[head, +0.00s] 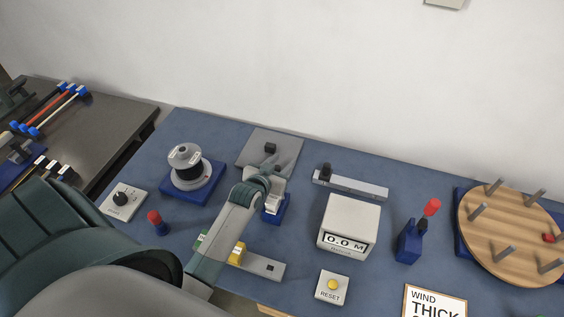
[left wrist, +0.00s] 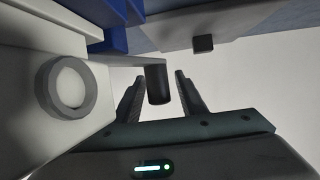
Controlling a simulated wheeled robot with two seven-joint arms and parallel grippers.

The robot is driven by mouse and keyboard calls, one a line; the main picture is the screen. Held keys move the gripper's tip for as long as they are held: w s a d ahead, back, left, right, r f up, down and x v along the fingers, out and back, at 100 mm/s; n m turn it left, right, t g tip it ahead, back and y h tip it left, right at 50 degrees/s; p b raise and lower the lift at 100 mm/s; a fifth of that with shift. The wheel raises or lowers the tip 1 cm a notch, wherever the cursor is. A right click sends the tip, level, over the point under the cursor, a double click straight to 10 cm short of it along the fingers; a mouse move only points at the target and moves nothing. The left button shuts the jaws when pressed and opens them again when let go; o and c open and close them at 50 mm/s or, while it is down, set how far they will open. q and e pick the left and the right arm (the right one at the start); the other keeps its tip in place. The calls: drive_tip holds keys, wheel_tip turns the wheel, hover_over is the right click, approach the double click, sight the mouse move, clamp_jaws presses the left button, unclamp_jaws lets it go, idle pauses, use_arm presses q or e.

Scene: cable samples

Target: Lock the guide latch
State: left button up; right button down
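The guide is a pale block on a blue base (head: 276,208), partly hidden by my left arm in the head view. In the left wrist view its pale body (left wrist: 30,120) fills the left side, with a grey ring around a white disc. A thin arm reaches out from it to a black latch handle (left wrist: 158,86). My left gripper (head: 268,162) is at the guide. In the left wrist view its two fingers (left wrist: 158,92) are apart, one on each side of the black handle, with gaps showing. My right gripper is in no view.
Behind the guide is a grey plate (head: 288,146) with a black block (left wrist: 203,44). A spool on a blue base (head: 205,190) stands left. A grey bar (head: 350,185) and a meter box (head: 348,222) stand right. A yellow-topped reset box (head: 332,288) is in front.

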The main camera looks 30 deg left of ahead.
use_arm(q)
drive_tip(key=shift+c, duration=0.7)
clamp_jaws()
drive_tip(key=shift+w+d+m+h, duration=0.1)
drive_tip(key=shift+d+m+h, duration=0.05)
drive_tip(key=shift+m+h, duration=0.2)
drive_tip(key=shift+w+d+m+g+h+b, duration=0.25)
drive_tip(key=shift+d+m+h+b, duration=0.7)
drive_tip(key=shift+m+h+b, duration=0.55)
drive_tip(key=shift+w+d+m+g+h+b, duration=0.15)
drive_tip(key=shift+d+m+g+h+b, duration=0.1)
drive_tip(key=shift+d+m+h+b, duration=1.1)
drive_tip(key=shift+a+h+b, duration=0.3)
drive_tip(key=shift+b, duration=0.15)
